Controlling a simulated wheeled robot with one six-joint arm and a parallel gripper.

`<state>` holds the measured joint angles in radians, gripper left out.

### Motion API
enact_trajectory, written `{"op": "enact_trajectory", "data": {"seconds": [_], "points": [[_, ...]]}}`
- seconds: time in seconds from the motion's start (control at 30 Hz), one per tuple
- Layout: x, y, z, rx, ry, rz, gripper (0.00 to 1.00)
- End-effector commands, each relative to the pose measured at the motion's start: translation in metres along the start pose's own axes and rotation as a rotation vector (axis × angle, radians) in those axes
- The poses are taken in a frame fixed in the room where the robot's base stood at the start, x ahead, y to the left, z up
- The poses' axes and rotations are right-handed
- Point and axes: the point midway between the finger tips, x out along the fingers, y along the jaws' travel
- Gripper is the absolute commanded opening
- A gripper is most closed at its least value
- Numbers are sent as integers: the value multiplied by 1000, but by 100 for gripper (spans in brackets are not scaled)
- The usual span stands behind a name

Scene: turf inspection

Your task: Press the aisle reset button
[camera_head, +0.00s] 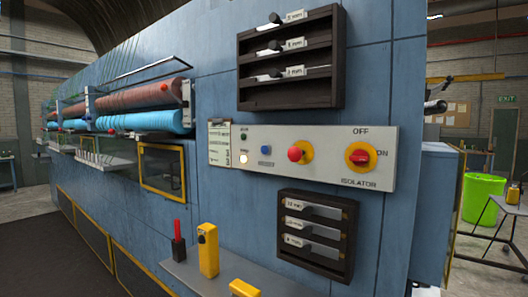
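A pale control panel (215,158) is fixed to the blue machine wall. No label that I can read marks a reset button. Left of the blue button, a small lamp (243,159) glows warm white, with a small dark green round part (243,136) above it. To the right are a red mushroom button (295,154) on a yellow disc and a red isolator switch (359,157) on yellow, marked OFF and ON. My gripper is not in view.
Dark racks with labelled slots hang above (340,60) and below (352,225) the panel. A grey shelf (265,278) juts out below, with a yellow block (208,250) and a red-topped tool (178,240). A green bin (482,198) and a trolley (510,208) stand at right.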

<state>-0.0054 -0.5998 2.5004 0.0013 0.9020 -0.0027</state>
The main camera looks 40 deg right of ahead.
Motion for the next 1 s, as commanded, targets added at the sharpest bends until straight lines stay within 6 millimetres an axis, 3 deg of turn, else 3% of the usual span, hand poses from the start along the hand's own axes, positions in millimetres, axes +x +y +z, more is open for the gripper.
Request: {"op": "enact_trajectory", "data": {"seconds": [0.2,1.0], "points": [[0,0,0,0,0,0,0],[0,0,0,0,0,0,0]]}}
